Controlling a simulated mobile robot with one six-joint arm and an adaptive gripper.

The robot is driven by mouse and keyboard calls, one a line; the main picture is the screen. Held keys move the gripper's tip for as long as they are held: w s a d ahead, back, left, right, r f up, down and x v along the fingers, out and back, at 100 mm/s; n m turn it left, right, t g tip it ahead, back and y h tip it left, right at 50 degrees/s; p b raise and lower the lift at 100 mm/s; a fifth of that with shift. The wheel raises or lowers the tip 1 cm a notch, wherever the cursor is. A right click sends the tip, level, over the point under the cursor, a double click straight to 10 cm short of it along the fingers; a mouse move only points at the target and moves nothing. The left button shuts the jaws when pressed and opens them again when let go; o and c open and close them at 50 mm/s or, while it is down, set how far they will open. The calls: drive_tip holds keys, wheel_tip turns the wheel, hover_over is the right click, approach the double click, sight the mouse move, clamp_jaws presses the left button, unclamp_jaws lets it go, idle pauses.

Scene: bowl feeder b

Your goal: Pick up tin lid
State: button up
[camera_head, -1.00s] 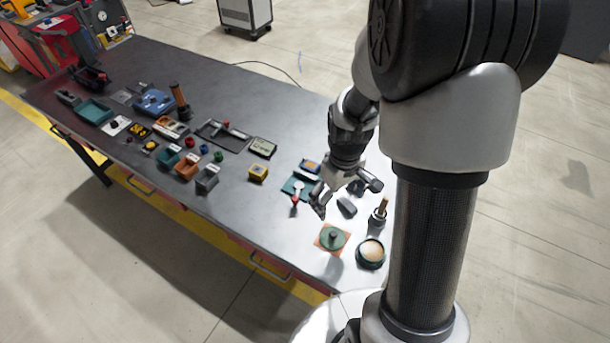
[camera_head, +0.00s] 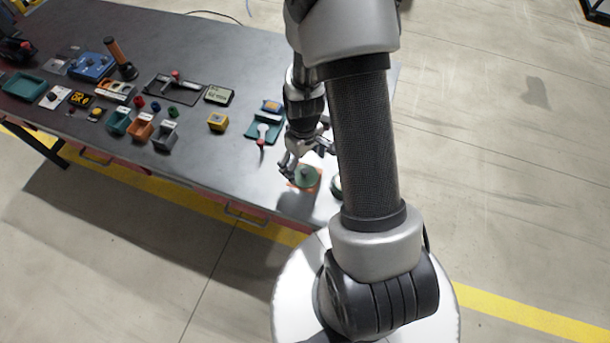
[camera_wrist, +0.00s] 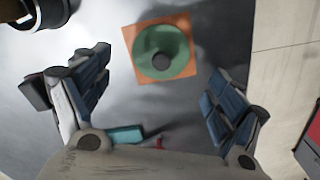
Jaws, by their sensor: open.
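The tin lid (camera_head: 306,178) is a round green disc with a dark knob in its middle. It lies on a square orange mat (camera_head: 291,187) near the front right end of the table. In the wrist view the lid (camera_wrist: 178,62) and the mat (camera_wrist: 138,33) show whole, beyond the fingertips and roughly midway between them. My gripper (camera_head: 297,165) is just above and beside the lid in the head view. Its two fingers stand wide apart with nothing between them in the wrist view (camera_wrist: 158,80).
A round tin (camera_head: 335,186) stands right of the lid, partly hidden by my arm; a round dark-rimmed thing (camera_wrist: 32,14) shows at the wrist view's top left. A teal tray (camera_head: 262,130) with a red-tipped tool and a yellow block (camera_head: 217,122) lie left. The table edge is close.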

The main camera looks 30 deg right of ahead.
sight(304, 170)
wheel_tip(304, 170, down, 5)
drive_tip(key=shift+r+b, duration=0.2)
drive_tip(key=shift+b, duration=0.55)
drive_tip(key=shift+r, duration=0.1)
drive_tip(key=shift+c, duration=0.6)
drive_tip(key=shift+s, duration=0.15)
drive_tip(key=c, duration=1)
